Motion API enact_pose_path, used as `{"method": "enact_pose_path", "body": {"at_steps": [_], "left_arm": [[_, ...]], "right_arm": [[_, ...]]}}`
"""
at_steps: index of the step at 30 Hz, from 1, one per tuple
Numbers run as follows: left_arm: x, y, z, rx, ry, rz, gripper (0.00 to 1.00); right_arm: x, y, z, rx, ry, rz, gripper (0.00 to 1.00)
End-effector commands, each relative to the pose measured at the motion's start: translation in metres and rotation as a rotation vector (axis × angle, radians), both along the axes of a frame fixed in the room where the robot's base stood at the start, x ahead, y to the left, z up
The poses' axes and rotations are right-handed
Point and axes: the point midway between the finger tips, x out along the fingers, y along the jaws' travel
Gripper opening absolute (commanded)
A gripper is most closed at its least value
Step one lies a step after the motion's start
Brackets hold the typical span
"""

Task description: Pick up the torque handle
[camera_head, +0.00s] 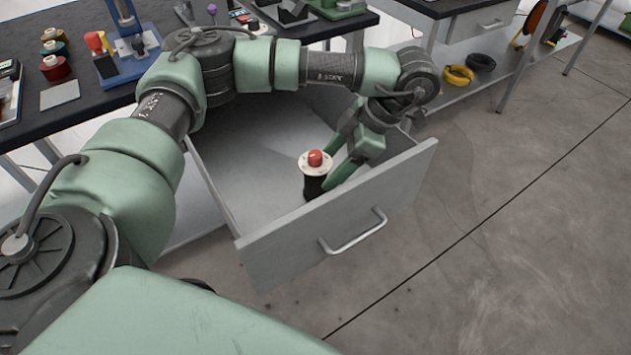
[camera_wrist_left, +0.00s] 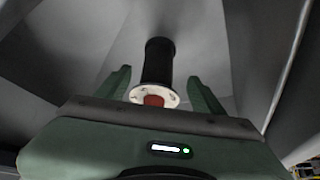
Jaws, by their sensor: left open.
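The torque handle (camera_head: 315,178) is a black cylinder with a pale flange and a red knob on top. It stands upright inside the open drawer (camera_head: 345,228), near the front panel. My left gripper (camera_head: 337,170) is open, with its green fingers reaching down into the drawer beside the handle. In the left wrist view the handle (camera_wrist_left: 157,68) lies between the two spread fingers (camera_wrist_left: 160,90), its flange and red knob close to the palm. I cannot tell whether either finger touches it. My right gripper does not show.
The drawer walls (camera_wrist_left: 243,50) rise around the gripper. The dark workbench (camera_head: 95,105) above carries reels (camera_head: 55,67), a blue stand (camera_head: 130,62) and small tools. Yellow and black coils (camera_head: 459,75) lie on a low shelf at the back right. The floor at right is clear.

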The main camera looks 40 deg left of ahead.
Motion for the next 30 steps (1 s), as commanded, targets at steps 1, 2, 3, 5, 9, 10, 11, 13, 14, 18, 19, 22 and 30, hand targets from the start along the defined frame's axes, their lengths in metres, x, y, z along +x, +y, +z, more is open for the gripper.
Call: {"method": "enact_pose_path", "body": {"at_steps": [1, 2, 3, 5, 9, 10, 11, 13, 14, 18, 19, 22, 30], "left_arm": [[-0.002, 0.003, -0.007, -0.001, 0.003, 0.002, 0.68], [-0.003, 0.005, -0.010, -0.001, 0.003, 0.002, 0.68], [-0.005, 0.007, -0.014, -0.001, 0.003, 0.001, 0.68], [-0.007, 0.011, -0.019, -0.001, 0.003, 0.001, 0.68], [-0.012, 0.023, -0.035, 0.002, 0.003, 0.003, 0.68], [-0.013, 0.025, -0.039, 0.002, 0.003, 0.003, 0.68], [-0.014, 0.026, -0.043, 0.000, 0.003, 0.002, 0.68], [-0.016, 0.029, -0.049, 0.001, 0.001, 0.001, 0.68], [-0.017, 0.030, -0.051, 0.001, 0.001, 0.001, 0.68], [-0.017, 0.031, -0.054, 0.000, 0.000, 0.001, 0.68], [-0.017, 0.031, -0.054, 0.000, 0.000, 0.001, 0.68], [-0.017, 0.031, -0.054, 0.000, 0.000, 0.001, 0.68], [-0.017, 0.031, -0.053, 0.000, 0.000, 0.001, 0.00]], "right_arm": [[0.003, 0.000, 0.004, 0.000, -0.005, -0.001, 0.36], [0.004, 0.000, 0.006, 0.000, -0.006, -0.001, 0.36], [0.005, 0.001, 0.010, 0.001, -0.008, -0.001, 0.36], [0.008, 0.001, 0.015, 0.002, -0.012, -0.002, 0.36], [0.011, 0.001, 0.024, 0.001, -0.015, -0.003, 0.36], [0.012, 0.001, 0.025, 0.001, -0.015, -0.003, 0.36], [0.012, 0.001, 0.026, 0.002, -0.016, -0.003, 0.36], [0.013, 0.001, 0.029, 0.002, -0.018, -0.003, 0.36], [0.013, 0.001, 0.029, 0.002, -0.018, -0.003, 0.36], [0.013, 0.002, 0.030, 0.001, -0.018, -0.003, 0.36], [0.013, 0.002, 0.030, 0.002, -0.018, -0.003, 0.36], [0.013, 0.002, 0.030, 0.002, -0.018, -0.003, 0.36], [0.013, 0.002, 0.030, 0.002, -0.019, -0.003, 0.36]]}}
